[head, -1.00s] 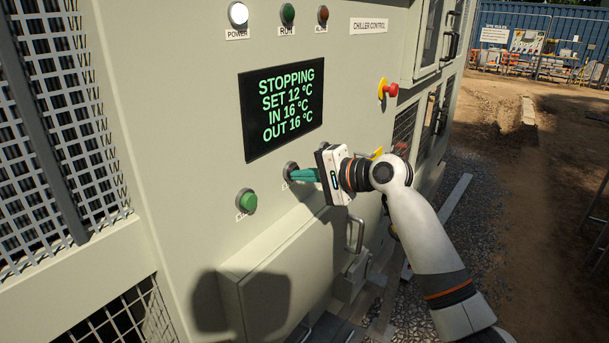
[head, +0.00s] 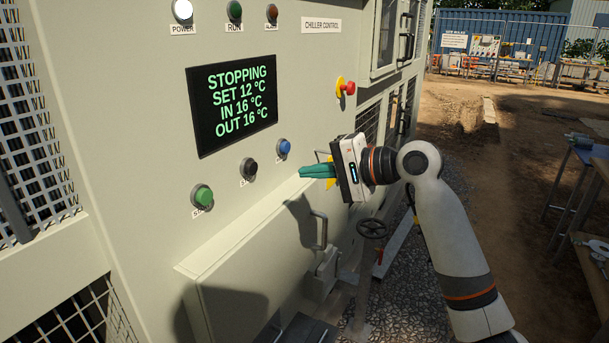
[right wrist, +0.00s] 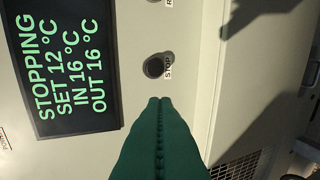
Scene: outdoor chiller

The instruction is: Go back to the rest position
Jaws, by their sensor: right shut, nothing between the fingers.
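My right gripper (head: 304,172) has green fingers pressed together with nothing between them. It is in front of the chiller panel (head: 150,120), to the right of the black stop button (head: 248,168) and below the blue button (head: 284,147), apart from both in the head view. In the right wrist view the closed fingers (right wrist: 158,105) point toward the stop button (right wrist: 155,66), with a gap between. The display (head: 235,105) reads STOPPING, SET 12 °C, IN 16 °C, OUT 16 °C. My left gripper does not show.
A green button (head: 202,196) and a red emergency button (head: 347,88) stick out of the panel. A box with a handle (head: 319,230) juts out below my right gripper. A handwheel (head: 372,229) stands near my right arm. A table (head: 590,150) is at the right edge.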

